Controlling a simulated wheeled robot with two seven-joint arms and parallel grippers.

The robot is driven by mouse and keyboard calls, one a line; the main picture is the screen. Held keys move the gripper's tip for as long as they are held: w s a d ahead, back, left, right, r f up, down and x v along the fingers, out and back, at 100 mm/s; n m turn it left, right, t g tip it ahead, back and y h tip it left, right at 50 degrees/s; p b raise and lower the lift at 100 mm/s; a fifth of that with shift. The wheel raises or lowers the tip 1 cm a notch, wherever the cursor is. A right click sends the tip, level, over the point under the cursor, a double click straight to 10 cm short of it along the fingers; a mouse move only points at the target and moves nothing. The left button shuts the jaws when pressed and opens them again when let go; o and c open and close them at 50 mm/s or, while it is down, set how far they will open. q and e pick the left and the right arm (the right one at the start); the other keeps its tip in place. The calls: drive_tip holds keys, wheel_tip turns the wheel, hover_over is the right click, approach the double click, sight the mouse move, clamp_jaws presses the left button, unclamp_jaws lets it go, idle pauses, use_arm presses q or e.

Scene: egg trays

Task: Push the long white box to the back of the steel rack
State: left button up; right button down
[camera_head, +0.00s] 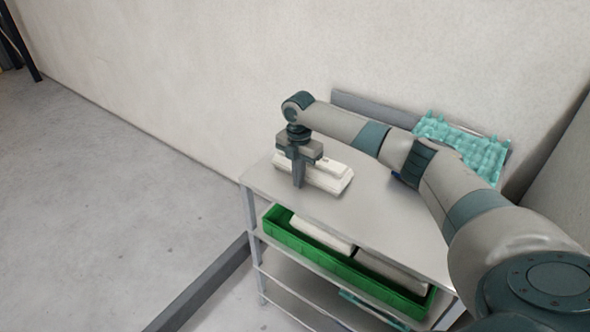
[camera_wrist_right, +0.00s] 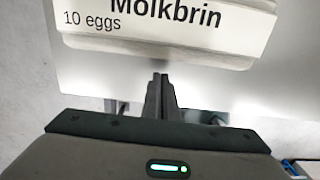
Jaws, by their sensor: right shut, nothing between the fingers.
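The long white box (camera_head: 327,174) lies on the top shelf of the steel rack (camera_head: 352,215), near the shelf's left end. In the right wrist view the box (camera_wrist_right: 200,30) shows dark lettering, "Molkbrin" and "10 eggs". My right gripper (camera_head: 299,184) points down at the front side of the box, its fingers shut and empty. In the right wrist view the fingertips (camera_wrist_right: 160,78) are close to the box's lower edge; I cannot tell whether they touch it. The gripper hides part of the box in the head view. My left gripper is not in view.
A turquoise egg tray (camera_head: 465,146) is at the right back of the top shelf, partly behind my right arm. A green crate (camera_head: 300,249) with white boxes stands on the shelf below. A pale wall (camera_head: 200,80) rises behind the rack. The top shelf's front middle is clear.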

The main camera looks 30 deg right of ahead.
drive_tip(key=shift+w+d+p, duration=0.15)
drive_tip(key=shift+w+d, duration=0.05)
drive_tip(key=shift+d, duration=0.3)
drive_tip(key=shift+w+d+p, duration=0.15)
drive_tip(key=shift+d, duration=0.35)
